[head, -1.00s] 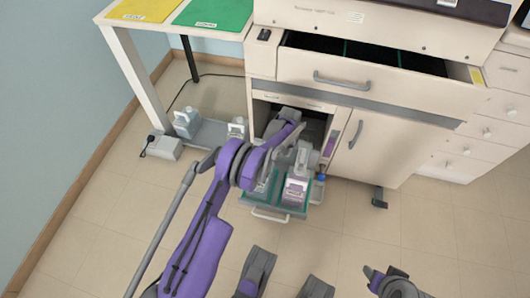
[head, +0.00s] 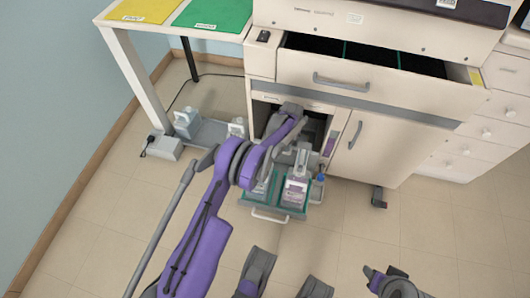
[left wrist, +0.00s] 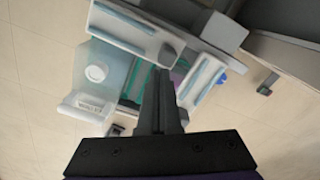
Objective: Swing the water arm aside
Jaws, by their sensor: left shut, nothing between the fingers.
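My left gripper (head: 300,143) reaches down at the open lower compartment, above the pulled-out drawer (head: 268,219). In the left wrist view its fingers (left wrist: 163,78) are closed together and empty, pointing between two pale bars with blue strips. One bar (left wrist: 205,78) is just right of the fingertips, the other (left wrist: 135,25) is up and left. I cannot tell for sure which is the water arm, or whether the fingers touch it. A grey part at the drawer's back is partly hidden by my arm in the head view.
A labelled clear bottle (head: 296,192) stands in the drawer. An open upper drawer (head: 370,78) and a closed cabinet door (head: 385,148) lie to the right. A side table (head: 125,45) is at left.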

